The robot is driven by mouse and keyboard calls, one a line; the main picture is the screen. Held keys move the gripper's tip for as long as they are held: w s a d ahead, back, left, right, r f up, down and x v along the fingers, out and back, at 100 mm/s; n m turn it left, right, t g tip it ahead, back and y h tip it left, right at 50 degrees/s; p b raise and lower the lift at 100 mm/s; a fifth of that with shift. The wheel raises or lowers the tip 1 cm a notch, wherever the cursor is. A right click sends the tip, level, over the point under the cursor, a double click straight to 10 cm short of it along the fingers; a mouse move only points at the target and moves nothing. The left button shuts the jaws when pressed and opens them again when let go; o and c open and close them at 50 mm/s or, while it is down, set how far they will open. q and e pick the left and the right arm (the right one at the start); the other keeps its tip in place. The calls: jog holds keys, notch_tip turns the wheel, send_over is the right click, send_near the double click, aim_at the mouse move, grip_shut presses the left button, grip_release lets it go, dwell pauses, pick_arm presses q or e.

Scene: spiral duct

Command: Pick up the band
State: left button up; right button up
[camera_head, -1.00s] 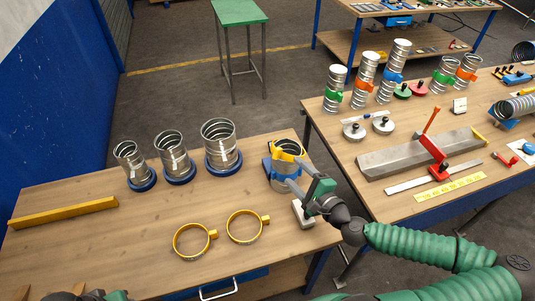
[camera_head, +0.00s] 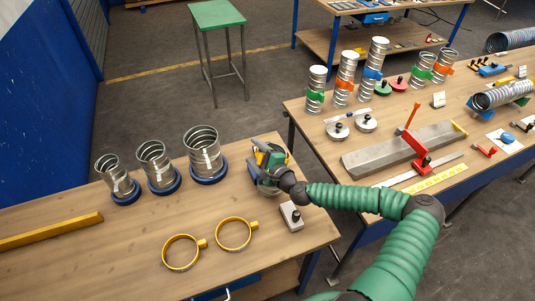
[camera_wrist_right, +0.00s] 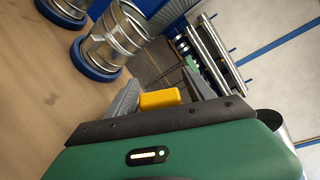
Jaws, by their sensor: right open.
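Two yellow ring bands, a left one (camera_head: 164,254) and a right one (camera_head: 217,241), lie apart on the near table. A further yellow piece (camera_head: 259,157) shows at the blue holder by the table's right end; it seems to be part of a band around a duct there, mostly hidden by my gripper. My right gripper (camera_head: 266,156) is over that holder. In the right wrist view its fingers are open, with the yellow block (camera_wrist_right: 160,99) between them; contact cannot be told. My left gripper is out of view.
Three metal duct pieces (camera_head: 205,152) in blue rings stand left of my right gripper. A grey block with a black knob (camera_head: 291,216) sits close to the right. A yellow bar (camera_head: 45,232) lies far left. The second table (camera_head: 350,190) holds ducts and tools.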

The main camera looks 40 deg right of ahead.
jog(key=shift+s+d, duration=0.1)
jog(key=shift+d, duration=0.1)
jog(key=shift+c, duration=1.8)
jog(key=shift+a, duration=0.15)
grip_shut()
